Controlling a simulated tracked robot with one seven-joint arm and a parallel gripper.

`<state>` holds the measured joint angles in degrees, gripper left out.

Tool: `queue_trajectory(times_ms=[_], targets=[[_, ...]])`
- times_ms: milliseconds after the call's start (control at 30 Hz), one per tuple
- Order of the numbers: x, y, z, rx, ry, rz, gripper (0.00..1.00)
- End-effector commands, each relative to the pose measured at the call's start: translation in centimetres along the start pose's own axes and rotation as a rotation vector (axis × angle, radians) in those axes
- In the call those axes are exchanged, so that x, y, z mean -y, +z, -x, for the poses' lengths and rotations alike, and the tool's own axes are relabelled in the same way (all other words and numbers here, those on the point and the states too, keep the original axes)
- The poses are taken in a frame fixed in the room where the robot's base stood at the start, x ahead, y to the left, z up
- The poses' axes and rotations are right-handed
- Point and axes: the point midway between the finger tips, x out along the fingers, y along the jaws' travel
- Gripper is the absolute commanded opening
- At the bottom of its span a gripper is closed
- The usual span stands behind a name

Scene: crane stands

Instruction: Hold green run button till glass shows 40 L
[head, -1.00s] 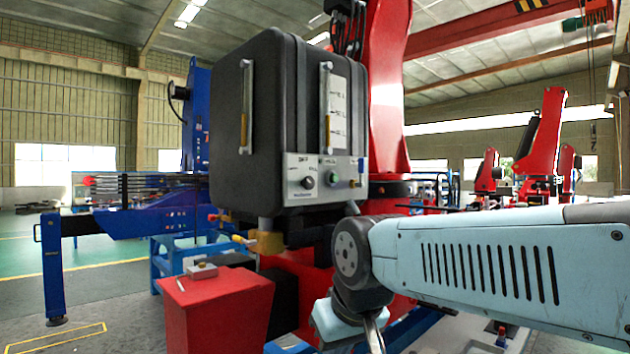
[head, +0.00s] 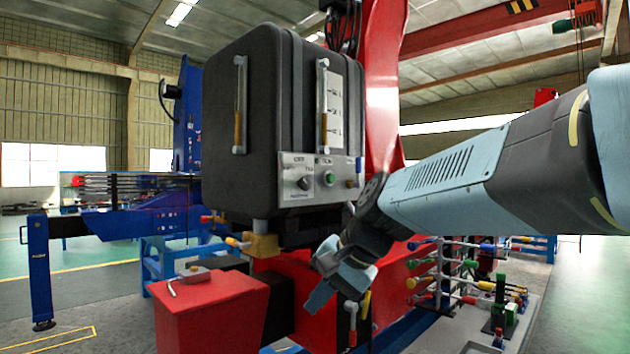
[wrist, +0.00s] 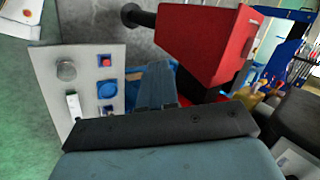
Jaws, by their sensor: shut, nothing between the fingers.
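The black tank (head: 255,90) stands in the head view with two sight glasses. The right glass (head: 323,105) has a scale beside it and shows amber in its lower part; its markings are too small to read. The green button (head: 330,178) is on the grey panel (head: 300,200) low on the tank, beside a dark knob (head: 304,183). My gripper (head: 312,303) is below and apart from this panel, angled down and left. In the wrist view its fingers (wrist: 157,85) are together and empty. The green button cannot be made out there.
The wrist view shows a pale panel (wrist: 85,90) with a grey knob, a red button and a blue button left of my fingers. A red box (wrist: 205,45) is beyond them. In the head view, coloured levers (head: 440,275) stand right of my gripper, and a red cabinet (head: 205,310) stands left.

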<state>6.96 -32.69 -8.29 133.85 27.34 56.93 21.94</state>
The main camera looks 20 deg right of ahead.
Motion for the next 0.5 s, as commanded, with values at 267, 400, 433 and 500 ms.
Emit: queue_trajectory(times_ms=[267, 400, 433, 500], targets=[[5.8, -12.0, 5.2, 0.154, -0.391, -0.880, 0.00], [6.9, -19.1, 9.4, 0.260, -0.609, -1.242, 0.00], [7.0, -20.5, 10.3, 0.285, -0.655, -1.306, 0.00], [6.8, -23.4, 12.4, 0.338, -0.752, -1.432, 0.00]])
